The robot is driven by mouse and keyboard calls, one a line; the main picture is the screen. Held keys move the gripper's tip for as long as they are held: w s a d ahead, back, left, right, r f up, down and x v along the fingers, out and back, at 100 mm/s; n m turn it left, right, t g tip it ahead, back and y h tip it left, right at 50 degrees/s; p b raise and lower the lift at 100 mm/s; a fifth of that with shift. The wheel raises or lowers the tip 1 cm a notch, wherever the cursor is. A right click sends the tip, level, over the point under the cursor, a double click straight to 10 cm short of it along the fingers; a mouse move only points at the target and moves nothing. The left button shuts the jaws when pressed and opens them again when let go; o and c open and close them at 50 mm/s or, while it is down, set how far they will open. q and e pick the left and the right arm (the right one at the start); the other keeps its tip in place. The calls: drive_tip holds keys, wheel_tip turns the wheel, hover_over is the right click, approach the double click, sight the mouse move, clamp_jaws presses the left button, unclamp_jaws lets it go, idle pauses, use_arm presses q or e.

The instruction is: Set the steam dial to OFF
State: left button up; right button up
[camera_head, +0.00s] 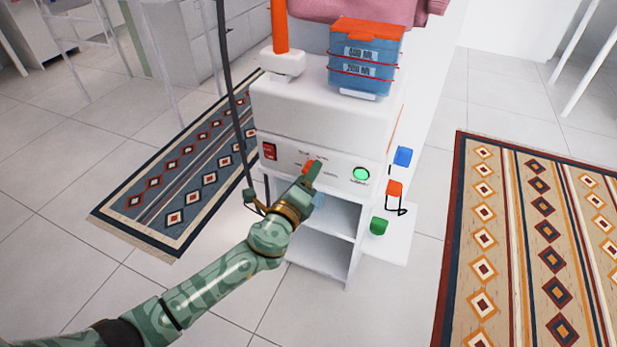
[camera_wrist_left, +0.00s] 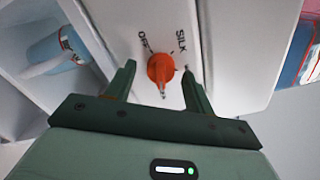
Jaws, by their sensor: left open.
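The steam dial is an orange-red knob (camera_wrist_left: 158,68) on the white front panel (camera_head: 335,170) of the unit. In the left wrist view its pale pointer aims down toward my gripper, away from the printed OFF and SILK labels at its top left and top right. In the head view the dial (camera_head: 306,168) is partly hidden by my left gripper (camera_head: 313,172). My left gripper is open, its two fingers (camera_wrist_left: 158,73) on either side of the dial with gaps visible. I cannot tell how deep the fingertips reach. My right gripper is not in view.
A red switch (camera_head: 269,151) and a lit green button (camera_head: 361,174) flank the dial. A dark hose (camera_head: 229,80) hangs at the unit's left. A blue box (camera_head: 362,70) stands on top. Blue, orange and green pieces (camera_head: 379,226) are at the right side. Open shelves (camera_head: 322,248) lie below.

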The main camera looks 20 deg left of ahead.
use_arm(q)
drive_tip(key=shift+w, duration=0.25)
drive_tip(key=c, duration=1)
drive_tip(key=shift+o, duration=0.2)
